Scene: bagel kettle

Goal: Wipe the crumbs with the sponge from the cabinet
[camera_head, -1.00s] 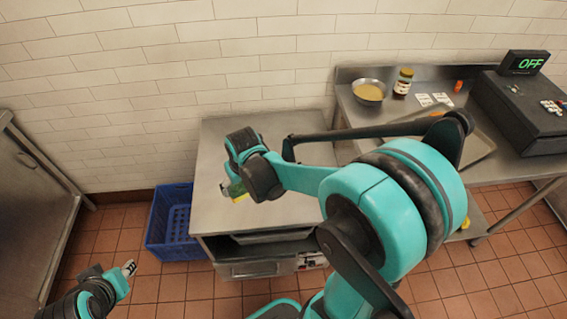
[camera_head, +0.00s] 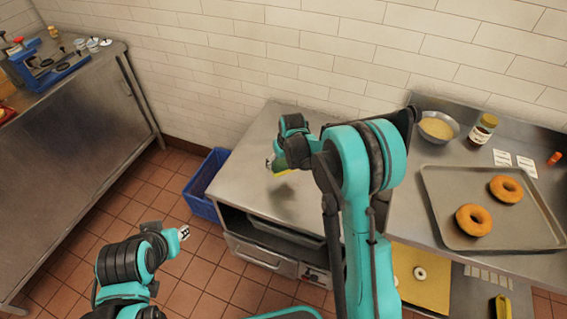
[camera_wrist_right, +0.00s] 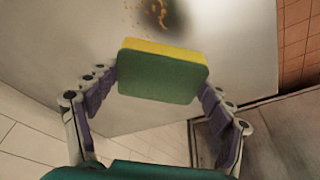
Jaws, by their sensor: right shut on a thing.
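A sponge (camera_wrist_right: 160,76), green with a yellow layer, is held between the two fingers of my right gripper (camera_wrist_right: 158,88) in the right wrist view. In the head view the sponge (camera_head: 284,171) shows at the tip of my right gripper (camera_head: 276,164), over the steel cabinet top (camera_head: 240,178). Orange-brown crumbs (camera_wrist_right: 152,10) lie on the metal surface ahead of the sponge in the right wrist view, with a dark shadow beside them.
A blue crate (camera_head: 204,185) stands on the floor left of the cabinet. On the right counter are a tray (camera_head: 440,200) with two bagels, a bowl (camera_head: 438,127) and a jar (camera_head: 482,131). Another steel cabinet (camera_head: 90,140) with a blue device stands at the left.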

